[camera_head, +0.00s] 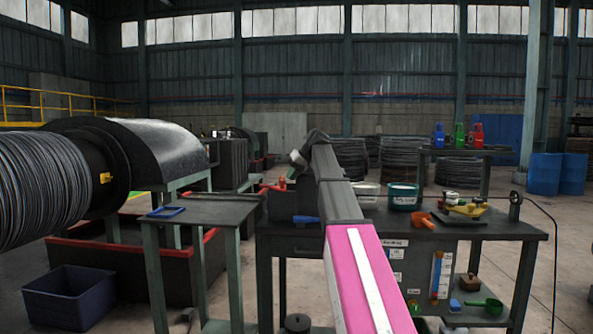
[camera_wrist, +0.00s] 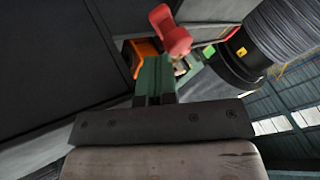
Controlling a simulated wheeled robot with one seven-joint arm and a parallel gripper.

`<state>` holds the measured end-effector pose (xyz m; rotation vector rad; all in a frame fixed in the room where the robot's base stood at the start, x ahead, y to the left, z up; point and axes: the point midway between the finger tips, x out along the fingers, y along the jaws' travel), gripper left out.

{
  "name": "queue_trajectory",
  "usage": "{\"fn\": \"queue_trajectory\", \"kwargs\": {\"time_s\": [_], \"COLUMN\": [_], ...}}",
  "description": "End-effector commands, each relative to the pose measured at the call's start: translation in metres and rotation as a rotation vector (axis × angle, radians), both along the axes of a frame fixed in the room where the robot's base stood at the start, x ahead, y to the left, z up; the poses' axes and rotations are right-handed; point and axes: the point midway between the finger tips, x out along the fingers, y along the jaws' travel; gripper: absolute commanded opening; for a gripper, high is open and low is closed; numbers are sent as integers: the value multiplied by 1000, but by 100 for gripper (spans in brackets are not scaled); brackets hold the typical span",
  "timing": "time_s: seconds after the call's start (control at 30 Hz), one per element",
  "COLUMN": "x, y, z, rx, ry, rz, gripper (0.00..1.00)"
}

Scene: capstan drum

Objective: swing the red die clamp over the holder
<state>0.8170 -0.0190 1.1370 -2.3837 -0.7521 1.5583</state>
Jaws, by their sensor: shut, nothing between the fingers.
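The red die clamp (camera_wrist: 171,32) shows in the wrist view as a red knobbed handle just beyond my gripper. A green block (camera_wrist: 152,72), which looks like part of the holder, lies below it in the picture, with an orange part (camera_wrist: 144,52) beside it. I cannot tell whether the clamp lies over the holder. My gripper (camera_wrist: 155,98) is shut and empty, its dark fingertips in front of the green block; I cannot tell whether they touch. In the head view my gripper (camera_head: 298,160) is small, beyond my pink-and-grey arm, near a small red-orange part (camera_head: 283,182).
A large cable drum (camera_head: 40,190) stands at the left. A small side table (camera_head: 205,212) holds a blue tray (camera_head: 166,212). The workbench (camera_head: 490,232) carries tubs, an orange scoop (camera_head: 421,219) and a yellow tool (camera_head: 468,209). A blue bin (camera_head: 72,298) is on the floor.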

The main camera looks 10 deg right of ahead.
Motion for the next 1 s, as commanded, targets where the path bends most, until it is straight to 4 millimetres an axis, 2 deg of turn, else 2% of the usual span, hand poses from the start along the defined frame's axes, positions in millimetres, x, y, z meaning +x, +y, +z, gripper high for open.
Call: {"fn": "queue_trajectory", "kwargs": {"time_s": [0.5,1.0], "x": [0,-6], "y": [3,10], "z": [-3,-3], "rx": [0,0], "ry": [1,1], "rz": [-6,-91], "gripper": [0,0]}}
